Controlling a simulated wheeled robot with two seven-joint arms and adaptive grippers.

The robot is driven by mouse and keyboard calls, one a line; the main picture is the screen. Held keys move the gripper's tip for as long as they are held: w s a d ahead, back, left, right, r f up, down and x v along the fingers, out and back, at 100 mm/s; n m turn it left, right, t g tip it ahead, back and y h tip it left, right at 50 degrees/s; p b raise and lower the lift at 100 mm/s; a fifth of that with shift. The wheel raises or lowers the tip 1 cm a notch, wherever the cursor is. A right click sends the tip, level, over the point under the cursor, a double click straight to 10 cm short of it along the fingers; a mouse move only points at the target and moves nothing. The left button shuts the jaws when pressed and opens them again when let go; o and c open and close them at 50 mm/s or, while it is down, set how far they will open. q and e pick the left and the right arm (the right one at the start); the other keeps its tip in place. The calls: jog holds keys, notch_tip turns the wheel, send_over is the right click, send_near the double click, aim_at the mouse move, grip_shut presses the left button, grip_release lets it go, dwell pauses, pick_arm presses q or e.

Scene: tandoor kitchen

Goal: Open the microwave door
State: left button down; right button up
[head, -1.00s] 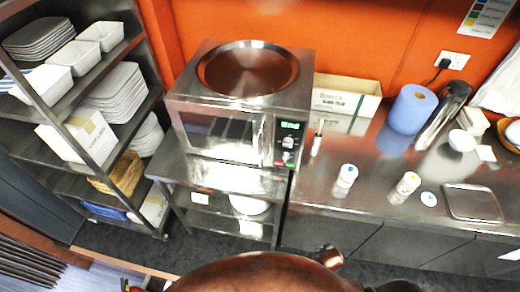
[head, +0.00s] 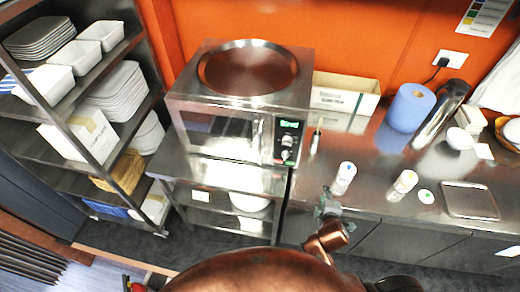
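The microwave (head: 178,92) is a steel box on a steel stand, left of the counter. Its door (head: 222,136) faces me and looks shut. A control panel (head: 288,140) with a green display is right of the door. A round steel tray (head: 248,68) rests on top. My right gripper (head: 327,200) is in front of the counter's front edge, below and to the right of the microwave, apart from the door. It is small and dark, and I cannot tell how its fingers stand. My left gripper is not in view.
The counter (head: 385,180) right of the microwave holds two small white bottles, a blue paper roll (head: 408,108), a carton (head: 345,92) and a steel tray (head: 470,201). A shelf rack (head: 60,100) with white dishes stands left. Floor shows in front of the stand.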

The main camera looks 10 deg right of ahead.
jog(key=w+a+r+n+t+y, duration=0.1)
jog(key=w+a+r+n+t, duration=0.3)
jog(key=w+a+r+n, duration=0.45)
jog(key=n+t+y, duration=0.3)
jog(key=n+y, duration=0.3)
jog(key=n, duration=1.1)
send_near(261, 151)
jog(key=w, duration=0.4)
jog(key=shift+m, duration=0.35)
jog(key=w, duration=0.2)
jog(key=w+a, duration=0.1)
jog(key=w, duration=0.3)
jog(key=shift+w+a+f, duration=0.2)
jog(key=shift+w+a, duration=0.15)
jog(key=shift+a, duration=0.05)
jog(key=shift+c, duration=0.7)
grip_shut()
